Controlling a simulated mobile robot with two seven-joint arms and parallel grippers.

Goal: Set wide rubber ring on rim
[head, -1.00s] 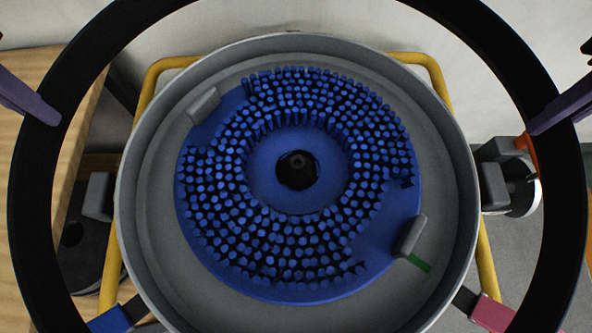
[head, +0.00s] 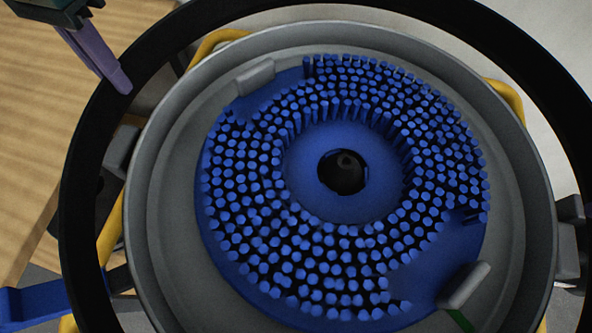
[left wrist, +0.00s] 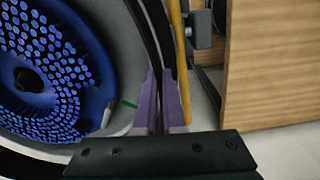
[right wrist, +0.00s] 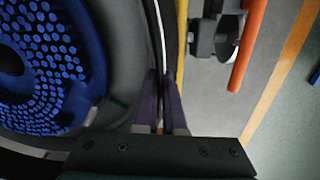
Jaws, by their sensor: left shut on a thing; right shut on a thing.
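The wide rubber ring (head: 80,180) is a large black hoop. In the head view it surrounds the grey tank's rim (head: 143,160) with a gap at the left; its height over the rim is hard to tell. My left gripper (head: 122,88) is shut on the ring's left side. In the left wrist view its purple fingers (left wrist: 160,75) pinch the black band. My right gripper (right wrist: 162,75) is outside the head view. In the right wrist view its dark fingers are shut on the ring's band (right wrist: 154,35). The ring's lower part is cut off in the head view.
A blue round brush (head: 345,140) with a dark centre hole lies in the tank. Grey clips (head: 255,76) stand at its edge. A yellow frame (head: 215,42) runs around the tank. A wooden surface (head: 40,130) lies left; an orange bar (right wrist: 248,45) shows in the right wrist view.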

